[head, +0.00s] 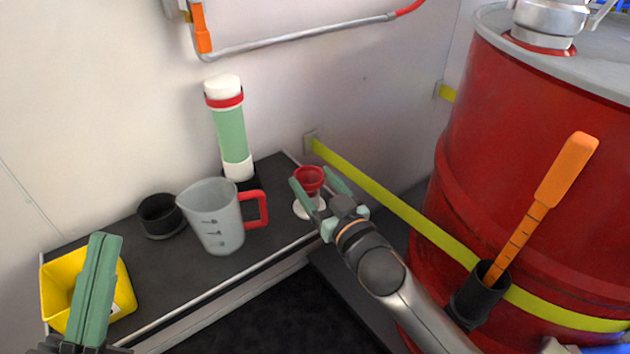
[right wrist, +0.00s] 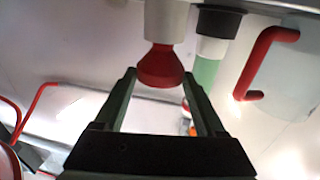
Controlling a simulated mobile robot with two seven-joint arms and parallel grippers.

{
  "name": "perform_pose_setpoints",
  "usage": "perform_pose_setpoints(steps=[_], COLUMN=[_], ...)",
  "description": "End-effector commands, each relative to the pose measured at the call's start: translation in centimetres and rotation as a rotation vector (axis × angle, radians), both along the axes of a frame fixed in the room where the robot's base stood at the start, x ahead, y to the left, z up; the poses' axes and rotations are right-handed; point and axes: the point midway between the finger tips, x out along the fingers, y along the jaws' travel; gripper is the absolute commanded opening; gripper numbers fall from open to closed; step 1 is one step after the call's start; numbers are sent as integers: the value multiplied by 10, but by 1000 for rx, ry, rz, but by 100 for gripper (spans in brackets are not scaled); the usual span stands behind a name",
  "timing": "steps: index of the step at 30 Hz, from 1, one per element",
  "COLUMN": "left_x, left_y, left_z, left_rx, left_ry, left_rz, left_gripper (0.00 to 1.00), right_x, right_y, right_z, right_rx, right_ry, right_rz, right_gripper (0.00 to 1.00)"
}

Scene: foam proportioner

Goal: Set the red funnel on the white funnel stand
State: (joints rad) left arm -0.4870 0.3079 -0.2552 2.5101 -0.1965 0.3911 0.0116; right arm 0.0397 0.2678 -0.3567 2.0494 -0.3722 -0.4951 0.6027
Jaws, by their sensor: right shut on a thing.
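The red funnel (head: 309,177) is upright between the fingers of my right gripper (head: 318,190), which is shut on it. The white funnel stand (head: 308,210) is directly below the funnel, near the front right end of the dark shelf. In the right wrist view, the picture is upside down: the red funnel (right wrist: 162,68) meets the white stand (right wrist: 166,20) with no gap showing. Whether the funnel's weight rests on the stand I cannot tell. My left gripper (head: 104,240) is empty, with its fingers together, in front of the yellow bin.
A clear measuring jug (head: 213,220) with a red handle stands left of the stand. A green and white cylinder (head: 231,135) stands behind it. A black cup (head: 160,215) and the yellow bin (head: 60,285) are further left. A red drum (head: 500,130) stands on the right.

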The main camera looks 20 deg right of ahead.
Motion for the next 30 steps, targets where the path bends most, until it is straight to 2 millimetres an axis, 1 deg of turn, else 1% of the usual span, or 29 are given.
perform_pose_setpoints(steps=[3,12,30], left_x=[0,0,0], left_y=[0,0,0], left_z=[3,2,-6], left_rx=[0,1,1], left_ry=[0,0,0], left_rz=[0,1,1], left_gripper=[0,0,0], right_x=[0,0,0], right_y=[0,0,0], right_z=[1,0,-12], right_rx=[0,0,-1], right_ry=[1,1,1], right_rz=[-1,0,0], right_gripper=[20,20,20])
